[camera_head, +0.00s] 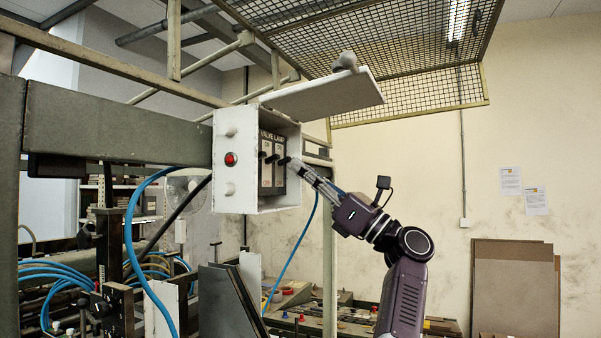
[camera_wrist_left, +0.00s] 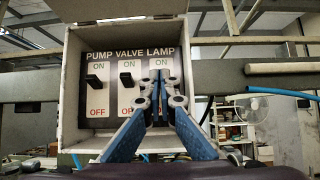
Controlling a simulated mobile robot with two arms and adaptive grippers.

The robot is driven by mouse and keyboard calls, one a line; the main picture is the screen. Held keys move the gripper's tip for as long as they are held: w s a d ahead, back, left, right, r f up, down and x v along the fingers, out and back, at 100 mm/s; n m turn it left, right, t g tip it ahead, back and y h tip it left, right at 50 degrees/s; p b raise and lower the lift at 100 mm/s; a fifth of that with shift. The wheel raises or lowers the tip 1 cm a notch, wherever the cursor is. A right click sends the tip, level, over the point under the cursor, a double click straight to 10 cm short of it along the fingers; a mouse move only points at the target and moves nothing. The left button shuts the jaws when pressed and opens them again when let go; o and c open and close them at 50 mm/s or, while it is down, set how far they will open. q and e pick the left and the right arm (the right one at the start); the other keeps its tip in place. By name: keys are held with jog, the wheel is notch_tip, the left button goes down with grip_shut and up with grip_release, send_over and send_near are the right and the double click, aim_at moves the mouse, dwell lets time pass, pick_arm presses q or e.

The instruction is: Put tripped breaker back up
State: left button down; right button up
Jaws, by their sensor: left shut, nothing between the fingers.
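The white breaker box (camera_head: 233,190) hangs on the green beam with its lid swung up. Its dark panel reads PUMP, VALVE, LAMP in the left wrist view, with ON above and OFF below on each white plate. The black PUMP lever (camera_wrist_left: 95,82) and VALVE lever (camera_wrist_left: 127,80) stick out at about mid-plate. The LAMP plate (camera_wrist_left: 160,64) is partly covered by my fingers, and its lever is hidden there. My left gripper (camera_wrist_left: 161,82) is shut and empty, its tips in front of the LAMP plate. In the head view my left gripper (camera_head: 290,165) reaches the box's open side; contact cannot be told.
The raised lid (camera_head: 322,95) overhangs the gripper. A red button (camera_head: 230,159) is on the box's side. Blue hoses (camera_head: 133,235) hang at the left. Grey boards (camera_head: 225,300) stand below the box. A mesh guard (camera_head: 400,45) is overhead.

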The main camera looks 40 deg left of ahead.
pick_arm(q)
jog(key=v, duration=1.2)
jog(key=shift+f, duration=0.1)
